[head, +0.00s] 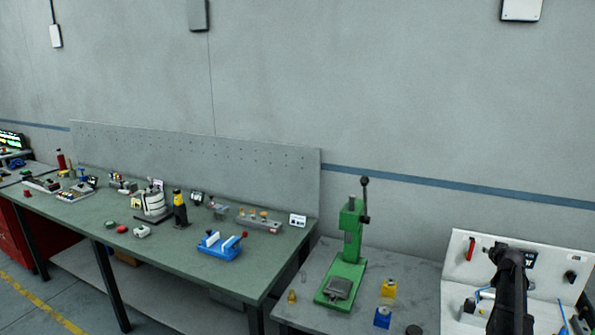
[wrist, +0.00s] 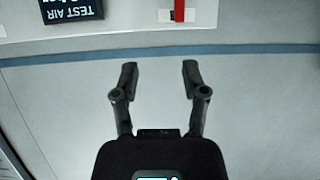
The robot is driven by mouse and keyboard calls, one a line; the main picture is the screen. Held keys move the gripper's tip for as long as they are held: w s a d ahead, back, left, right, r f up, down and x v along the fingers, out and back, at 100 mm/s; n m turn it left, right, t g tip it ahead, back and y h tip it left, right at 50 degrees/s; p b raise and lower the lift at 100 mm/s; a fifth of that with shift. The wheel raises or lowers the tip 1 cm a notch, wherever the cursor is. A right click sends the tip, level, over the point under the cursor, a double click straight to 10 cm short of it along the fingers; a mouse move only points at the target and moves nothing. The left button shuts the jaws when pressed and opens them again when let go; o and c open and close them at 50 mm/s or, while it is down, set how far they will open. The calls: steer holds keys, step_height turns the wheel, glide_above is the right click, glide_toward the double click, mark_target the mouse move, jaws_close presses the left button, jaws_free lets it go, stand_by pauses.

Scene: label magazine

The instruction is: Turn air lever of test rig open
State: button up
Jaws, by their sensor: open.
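The test rig (head: 458,262) is a white panel with a base at the right of the head view. Its red air lever (head: 471,248) stands nearly upright at the panel's upper left. In the wrist view, which is upside down, the red lever (wrist: 179,10) is cut off by the top edge, beside a black "TEST AIR" label (wrist: 72,10). My gripper (wrist: 159,72) is open and empty, its two fingers apart and pointing toward the rig's edge. The lever is outside the fingers, beyond their tips. My dark arm covers part of the rig in the head view.
A green press (head: 345,275) stands left of the rig on a grey bench (head: 305,300), with blue and yellow blocks (head: 383,317) between. A green-topped table (head: 180,255) with several tools is further left.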

steer(key=s+a+f+n+g+y+b, duration=0.15)
steer(key=a+f, duration=0.25)
steer(key=a, duration=0.7)
steer(key=s+a+f+n+g+y+b, duration=0.15)
steer(key=a+f, duration=0.25)
steer(key=a, duration=0.7)
steer(key=s+a+f+g+y+b, duration=0.1)
steer(key=s+a+f+y+b, duration=0.2)
steer(key=a, duration=0.9)
steer(key=s+a+f+n+g+b, duration=0.1)
steer(key=s+a+f+g, duration=0.2)
steer(key=s+a, duration=0.7)
steer(key=s+a+f+n+g+b, duration=0.1)
steer(key=s+a+f+g, duration=0.3)
steer(key=s+a, duration=0.6)
step_height(320, 180, down, 2)
steer(key=shift+a+f+g+b, duration=0.1)
steer(key=shift+a+g+b, duration=0.2)
steer(key=shift+a+b, duration=0.7)
steer(key=shift+w+a, duration=0.1)
